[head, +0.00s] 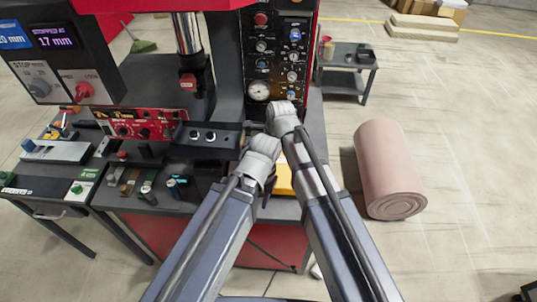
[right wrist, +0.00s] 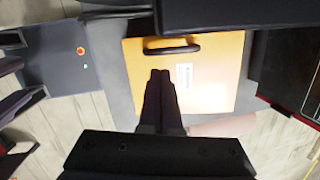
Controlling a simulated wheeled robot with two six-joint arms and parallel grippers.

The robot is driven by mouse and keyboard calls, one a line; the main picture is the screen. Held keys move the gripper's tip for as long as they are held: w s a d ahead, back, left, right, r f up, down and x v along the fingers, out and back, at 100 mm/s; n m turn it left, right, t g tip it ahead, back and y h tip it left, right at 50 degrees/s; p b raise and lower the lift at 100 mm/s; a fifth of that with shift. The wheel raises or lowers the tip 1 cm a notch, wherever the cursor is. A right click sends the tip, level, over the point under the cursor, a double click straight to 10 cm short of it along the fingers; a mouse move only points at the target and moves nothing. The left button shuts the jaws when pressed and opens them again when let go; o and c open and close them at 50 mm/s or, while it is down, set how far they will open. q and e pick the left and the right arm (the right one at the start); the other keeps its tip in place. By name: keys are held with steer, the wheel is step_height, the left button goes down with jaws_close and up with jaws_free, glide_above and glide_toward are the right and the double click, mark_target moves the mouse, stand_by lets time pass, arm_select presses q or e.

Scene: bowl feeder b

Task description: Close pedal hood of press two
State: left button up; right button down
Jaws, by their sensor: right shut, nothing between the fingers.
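A yellow-orange panel (right wrist: 205,92) with a black bar handle (right wrist: 172,50) and a white label fills the middle of the right wrist view; I cannot tell for certain that it is the pedal hood. In the head view a yellow patch (head: 284,181) shows between my forearms. My right gripper (right wrist: 160,76) is shut and empty, its tips over the panel just below the handle; whether they touch is unclear. In the head view my arms hide it. My left arm reaches in beside the right one; its fingers cannot be made out clearly.
The red and black press (head: 222,50) stands in front, with a gauge panel (head: 276,50). A table with small parts (head: 60,152) is at left. The right floor is mostly clear.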

stand_by(0.3)
steer(key=p+v, duration=0.7)
steer(key=v, duration=0.1)
steer(key=shift+p, duration=0.3)
steer(key=shift+f, duration=0.1)
steer(key=shift+d, duration=0.1)
